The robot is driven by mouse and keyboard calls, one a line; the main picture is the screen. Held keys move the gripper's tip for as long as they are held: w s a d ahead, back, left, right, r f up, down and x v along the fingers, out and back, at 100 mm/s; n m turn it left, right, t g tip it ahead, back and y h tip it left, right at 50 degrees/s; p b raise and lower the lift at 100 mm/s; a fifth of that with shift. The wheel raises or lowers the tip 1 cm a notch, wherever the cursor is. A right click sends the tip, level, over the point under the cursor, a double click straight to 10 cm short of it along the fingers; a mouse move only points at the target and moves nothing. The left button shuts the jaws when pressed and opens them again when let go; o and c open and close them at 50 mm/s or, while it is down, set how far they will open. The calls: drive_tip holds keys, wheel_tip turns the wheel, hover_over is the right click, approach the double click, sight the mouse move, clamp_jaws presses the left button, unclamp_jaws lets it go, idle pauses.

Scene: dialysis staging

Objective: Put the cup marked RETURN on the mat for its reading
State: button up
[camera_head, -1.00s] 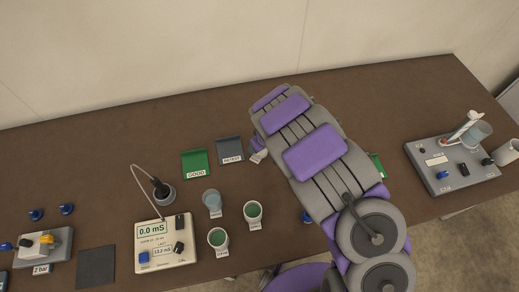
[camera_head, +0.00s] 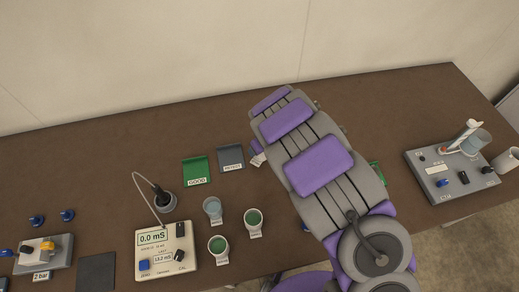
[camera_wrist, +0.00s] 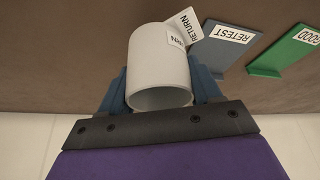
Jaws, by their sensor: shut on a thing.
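My gripper (camera_wrist: 160,92) is shut on a white cup (camera_wrist: 160,60), with a finger on each side of it. A tag reading RETURN (camera_wrist: 184,27) stands out from this cup's far side in the wrist view. In the head view my arm hides most of the gripper and cup; a small white tag (camera_head: 258,160) shows at its left edge, beside the grey RETEST piece (camera_head: 231,155). A dark square mat (camera_head: 97,272) lies bare at the front left, just left of the meter (camera_head: 166,247), which reads 0.0 mS.
Three tagged cups (camera_head: 212,206) stand right of the meter. A probe in a holder (camera_head: 164,199) is wired to the meter. A green GOOD piece (camera_head: 196,170) lies behind them. A grey valve block (camera_head: 42,253) is at far left, another device (camera_head: 451,172) at right. The back left is clear.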

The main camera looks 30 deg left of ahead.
drive_tip(key=shift+r+p, duration=0.5)
drive_tip(key=shift+r, duration=2.45)
